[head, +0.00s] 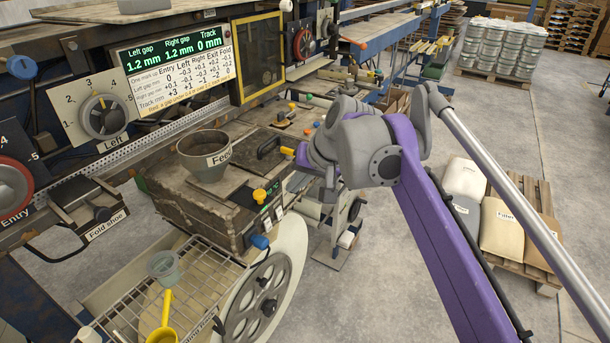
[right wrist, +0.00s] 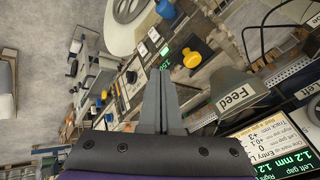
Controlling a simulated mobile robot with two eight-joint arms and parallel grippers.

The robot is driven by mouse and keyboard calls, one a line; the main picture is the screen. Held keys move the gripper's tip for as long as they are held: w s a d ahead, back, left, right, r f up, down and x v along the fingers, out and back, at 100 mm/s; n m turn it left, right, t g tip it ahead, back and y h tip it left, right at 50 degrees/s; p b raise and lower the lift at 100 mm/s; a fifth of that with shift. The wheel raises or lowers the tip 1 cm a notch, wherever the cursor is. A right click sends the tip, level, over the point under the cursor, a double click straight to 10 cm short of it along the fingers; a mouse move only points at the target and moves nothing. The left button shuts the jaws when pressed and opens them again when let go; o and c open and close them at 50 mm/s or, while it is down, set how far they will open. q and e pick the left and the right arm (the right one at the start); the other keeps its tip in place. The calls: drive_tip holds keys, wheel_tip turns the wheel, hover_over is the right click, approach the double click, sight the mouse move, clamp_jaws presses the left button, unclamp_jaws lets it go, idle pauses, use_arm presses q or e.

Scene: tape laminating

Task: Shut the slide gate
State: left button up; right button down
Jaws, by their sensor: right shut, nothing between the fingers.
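No part in view is labelled as a slide gate, and I cannot tell which part it is. The grey feed hopper (head: 205,158) stands on a worn metal box (head: 195,205). The hopper also shows in the right wrist view (right wrist: 232,88). A yellow knob (head: 259,196) is on the box's front right; it also shows in the right wrist view (right wrist: 198,60). A black handle (head: 268,147) is beside the hopper. My right gripper (right wrist: 160,72) is shut and empty, apparently above the box's right side; its fingers are largely hidden in the head view. My left gripper is out of view.
A wire rack (head: 130,315) holds a yellow scoop (head: 163,325) and a small grey cup (head: 163,265). The display panel (head: 175,70) is behind. Open floor lies right, before a pallet of sacks (head: 500,230).

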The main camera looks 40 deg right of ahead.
sight(258, 191)
drive_tip(key=w+a+f, duration=0.2)
drive_tip(key=w+a, duration=0.1)
drive_tip(key=shift+w+a, duration=0.1)
drive_tip(key=shift+w, duration=0.1)
drive_tip(key=w, duration=0.1)
drive_tip(key=w+a+p, duration=0.1)
drive_tip(key=w, duration=0.2)
drive_tip(key=shift+w+a+r+p, duration=0.1)
drive_tip(key=shift+a+p, duration=0.25)
drive_tip(key=shift+p, duration=0.05)
drive_tip(key=shift+w+a, duration=0.15)
drive_tip(key=shift+w, duration=0.15)
drive_tip(key=shift+s, duration=0.15)
